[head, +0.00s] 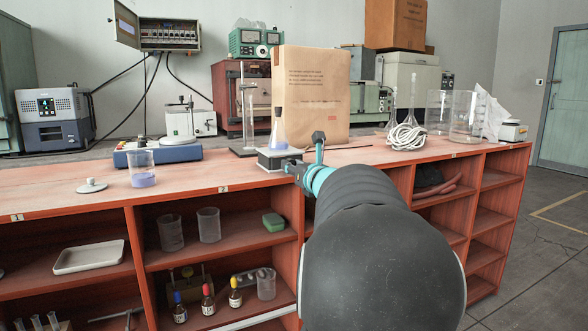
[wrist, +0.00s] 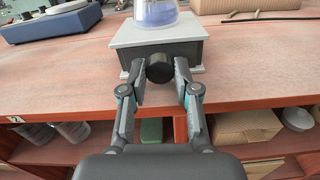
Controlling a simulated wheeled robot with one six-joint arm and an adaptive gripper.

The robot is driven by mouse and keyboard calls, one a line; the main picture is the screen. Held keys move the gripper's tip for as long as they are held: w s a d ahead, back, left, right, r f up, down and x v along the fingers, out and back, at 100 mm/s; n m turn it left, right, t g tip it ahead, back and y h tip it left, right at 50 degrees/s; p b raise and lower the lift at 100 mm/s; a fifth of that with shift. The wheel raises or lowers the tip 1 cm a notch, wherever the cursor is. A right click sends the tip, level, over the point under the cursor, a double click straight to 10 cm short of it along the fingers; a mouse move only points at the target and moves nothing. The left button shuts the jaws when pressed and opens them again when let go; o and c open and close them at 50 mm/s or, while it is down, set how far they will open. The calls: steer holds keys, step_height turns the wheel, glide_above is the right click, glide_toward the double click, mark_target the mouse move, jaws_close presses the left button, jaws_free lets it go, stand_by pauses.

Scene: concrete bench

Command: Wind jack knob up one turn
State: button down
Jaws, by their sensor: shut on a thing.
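The lab jack (wrist: 120,36) has a pale top plate and dark body. It stands near the bench's front edge, and it also shows in the head view (head: 268,163). A conical flask (head: 278,136) with blue liquid stands on it; its base shows in the wrist view (wrist: 155,15). The dark round jack knob (wrist: 160,69) faces me on the jack's front. My gripper (wrist: 159,76) is shut on the knob, one finger on each side. In the head view my arm hides the knob and most of my gripper (head: 297,170).
A large brown paper bag (head: 311,95) stands behind the jack. A blue-based device (head: 165,155) and a beaker with blue liquid (head: 142,170) are to the left. Open shelves lie below the bench edge.

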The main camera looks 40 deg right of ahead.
steer(key=shift+m, duration=1.1)
steer(key=c, duration=0.8)
jaws_free()
steer(key=shift+c, duration=0.2)
steer(key=shift+s, duration=0.15)
steer(key=v, duration=1.1)
steer(key=shift+s, duration=0.35)
